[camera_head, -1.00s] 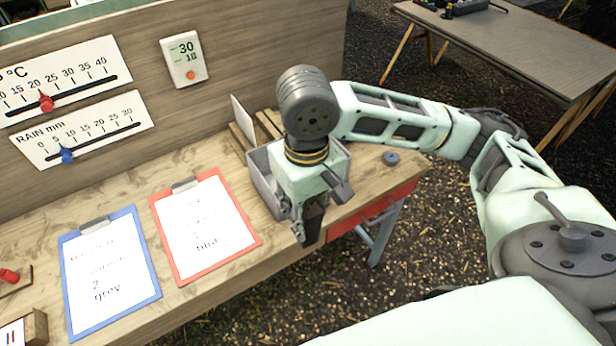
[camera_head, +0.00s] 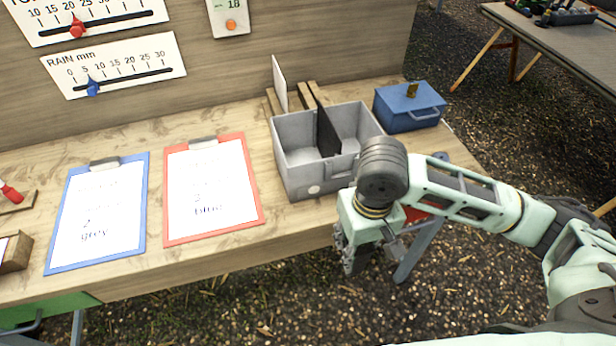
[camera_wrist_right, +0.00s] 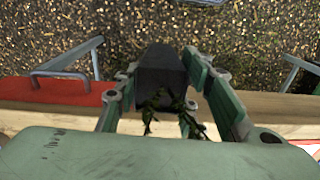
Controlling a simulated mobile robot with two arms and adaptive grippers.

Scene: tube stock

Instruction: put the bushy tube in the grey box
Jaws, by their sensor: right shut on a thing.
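The grey box (camera_head: 297,181) stands open on the bench, with a black divider (camera_head: 327,130) between its two compartments; I see nothing in the parts of them in view. My right gripper (camera_head: 352,262) hangs just in front of the bench's front edge, to the right of and nearer than the box. In the right wrist view it is shut on a dark tapered tube (camera_wrist_right: 162,76), with green leafy sprigs (camera_wrist_right: 170,108) showing at its near end. The tube can hardly be told from the gripper in the head view. My left gripper is not in view.
A blue lidded box (camera_head: 408,107) stands right of the grey box. A white upright card (camera_head: 280,83) and wooden slats (camera_head: 308,95) are behind it. Red (camera_head: 210,190) and blue (camera_head: 100,212) clipboards lie to its left. A wooden panel rises behind the bench.

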